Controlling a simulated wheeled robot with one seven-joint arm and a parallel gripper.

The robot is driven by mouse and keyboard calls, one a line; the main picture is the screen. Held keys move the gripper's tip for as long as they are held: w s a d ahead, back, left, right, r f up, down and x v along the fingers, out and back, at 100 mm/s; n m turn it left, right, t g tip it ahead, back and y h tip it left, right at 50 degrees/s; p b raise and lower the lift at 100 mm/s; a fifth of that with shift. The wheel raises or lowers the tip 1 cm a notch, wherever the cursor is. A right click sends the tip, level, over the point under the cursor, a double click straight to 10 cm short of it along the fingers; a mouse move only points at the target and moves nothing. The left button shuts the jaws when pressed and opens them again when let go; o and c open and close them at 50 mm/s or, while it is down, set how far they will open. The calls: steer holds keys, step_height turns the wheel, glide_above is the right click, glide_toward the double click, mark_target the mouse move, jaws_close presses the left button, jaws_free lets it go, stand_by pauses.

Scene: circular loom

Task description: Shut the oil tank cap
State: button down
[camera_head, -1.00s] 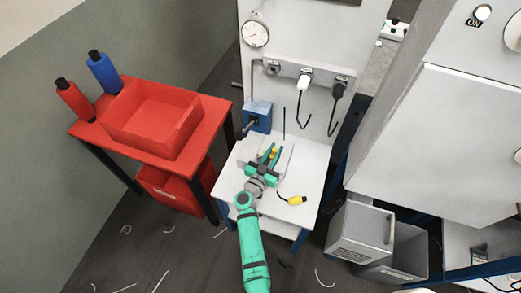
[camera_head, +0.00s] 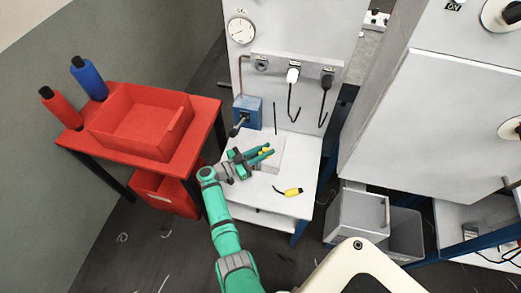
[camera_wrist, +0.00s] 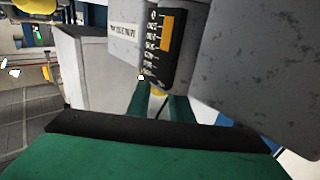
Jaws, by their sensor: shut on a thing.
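The oil tank (camera_head: 270,166) is a low grey box on the white table, partly covered by my gripper. Its grey side with a black and orange gauge fills the upper part of the wrist view (camera_wrist: 193,45). My gripper (camera_head: 266,151) is over the tank, its green fingers pointing right. It is shut on a small yellow part, which I take to be the cap (camera_head: 265,151). Yellow also shows between the green fingers in the wrist view (camera_wrist: 158,92). The fingers hide most of it, so I cannot tell how the cap sits on the tank.
A yellow tool (camera_head: 291,192) lies on the white table (camera_head: 262,203). A blue box with a lever (camera_head: 247,108) stands behind, below the wall hooks and gauge (camera_head: 241,31). A red table with a tray (camera_head: 142,120) is left. Grey bins (camera_head: 358,215) stand right.

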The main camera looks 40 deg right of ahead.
steer(key=shift+w+a+m+g, duration=0.25)
steer(key=shift+m+g, duration=0.15)
steer(key=shift+g, duration=0.2)
steer(key=shift+s+d, duration=0.1)
steer(key=shift+s, duration=0.2)
steer(key=c, duration=1.6)
jaws_free()
steer(key=shift+r, duration=0.65)
steer(key=s+a+r, duration=0.3)
steer(key=r, duration=0.1)
steer(key=s+a+r, duration=0.3)
steer(key=s, duration=0.1)
steer(key=s+a+r, duration=0.3)
steer(key=r, duration=0.1)
steer(key=shift+s+r, duration=0.3)
steer(key=shift+s, duration=0.1)
